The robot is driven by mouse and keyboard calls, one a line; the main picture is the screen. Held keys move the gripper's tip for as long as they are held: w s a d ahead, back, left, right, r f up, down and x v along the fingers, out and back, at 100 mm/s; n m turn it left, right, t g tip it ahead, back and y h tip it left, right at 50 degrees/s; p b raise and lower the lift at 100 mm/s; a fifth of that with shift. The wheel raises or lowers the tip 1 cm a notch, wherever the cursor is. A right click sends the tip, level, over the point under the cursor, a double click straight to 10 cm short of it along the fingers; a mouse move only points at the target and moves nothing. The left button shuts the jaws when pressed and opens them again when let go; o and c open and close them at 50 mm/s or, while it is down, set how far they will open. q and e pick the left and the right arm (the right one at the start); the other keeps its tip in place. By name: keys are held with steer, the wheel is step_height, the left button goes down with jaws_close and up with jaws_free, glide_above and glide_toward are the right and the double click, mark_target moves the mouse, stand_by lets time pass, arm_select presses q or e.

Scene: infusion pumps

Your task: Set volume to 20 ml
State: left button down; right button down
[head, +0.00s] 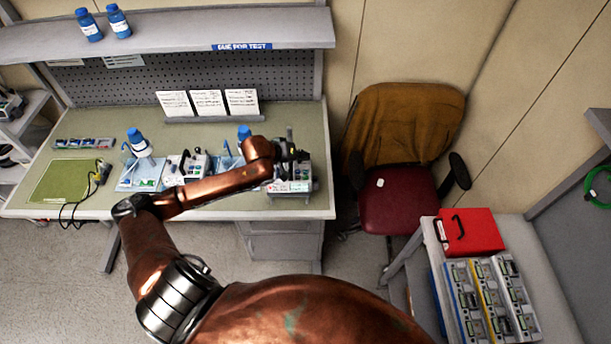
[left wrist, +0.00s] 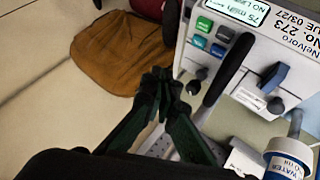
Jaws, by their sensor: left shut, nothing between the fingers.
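An infusion pump (head: 290,186) stands at the right end of the bench, partly hidden by my left arm in the head view. In the left wrist view the pump (left wrist: 287,58) shows close up and turned, with a display (left wrist: 240,10) reading 75 ml/h and a second line partly cut off. Green and blue buttons (left wrist: 204,24) and dark knobs sit on its face. My left gripper (left wrist: 163,77) is shut and empty, its dark fingertips just beside the pump's knob side; I cannot tell if they touch. In the head view the left gripper (head: 290,150) is above the pump.
Blue-capped bottles (head: 139,144) and another pump (head: 187,167) stand on the bench (head: 318,205). Cards (head: 207,103) stand behind. A chair (head: 398,195) is right of the bench. A red box (head: 470,231) and several devices (head: 490,300) are at lower right.

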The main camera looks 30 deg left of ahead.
mark_target(304, 172)
arm_select(q)
step_height(304, 172, down, 3)
steer(key=b, duration=0.3)
steer(key=shift+f, duration=1.2)
steer(key=shift+f, duration=0.2)
steer(key=shift+f, duration=0.15)
stand_by(0.3)
